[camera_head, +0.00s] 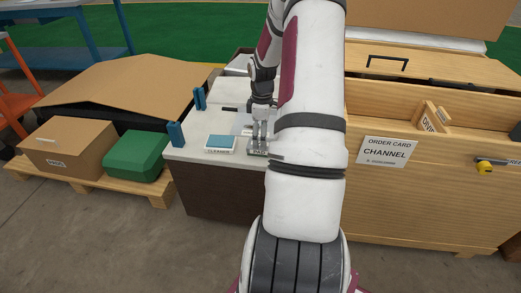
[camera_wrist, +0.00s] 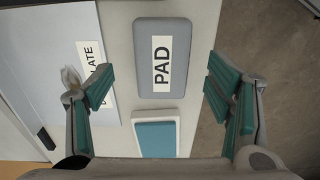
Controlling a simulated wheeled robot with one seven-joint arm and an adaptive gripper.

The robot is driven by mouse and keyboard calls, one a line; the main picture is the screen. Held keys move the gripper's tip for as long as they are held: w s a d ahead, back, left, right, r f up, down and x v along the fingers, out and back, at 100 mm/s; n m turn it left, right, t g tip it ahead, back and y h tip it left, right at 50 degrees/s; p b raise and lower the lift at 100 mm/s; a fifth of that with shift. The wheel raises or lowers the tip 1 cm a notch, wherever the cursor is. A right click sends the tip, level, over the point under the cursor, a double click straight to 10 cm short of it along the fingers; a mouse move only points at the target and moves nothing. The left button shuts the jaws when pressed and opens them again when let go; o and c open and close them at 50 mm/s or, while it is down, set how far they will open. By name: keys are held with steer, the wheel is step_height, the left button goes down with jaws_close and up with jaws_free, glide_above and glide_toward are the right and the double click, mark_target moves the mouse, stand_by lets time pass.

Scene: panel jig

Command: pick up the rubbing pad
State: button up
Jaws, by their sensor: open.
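The rubbing pad is a grey rounded block with a white "PAD" label. In the wrist view the pad (camera_wrist: 178,32) lies on a pale tabletop, its near part between my fingers in the picture. My gripper (camera_wrist: 158,82) is open and empty, with teal finger pads apart on either side; I cannot tell its height above the pad. In the head view my gripper (camera_head: 259,135) points down over the pad (camera_head: 258,153), which sits near the table's front edge, partly hidden by my gripper and arm.
Blue posts (camera_head: 176,134) stand at the table's left edge. A wooden cabinet (camera_head: 430,190) is at right.

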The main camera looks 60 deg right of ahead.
steer(key=f+b, duration=0.1)
steer(key=f, duration=0.1)
steer(key=f+b, duration=0.1)
steer(key=f, duration=0.2)
steer(key=shift+w+a+b, duration=0.2)
steer(key=shift+b, duration=0.15)
steer(key=shift+r, duration=0.15)
steer(key=c, duration=1.3)
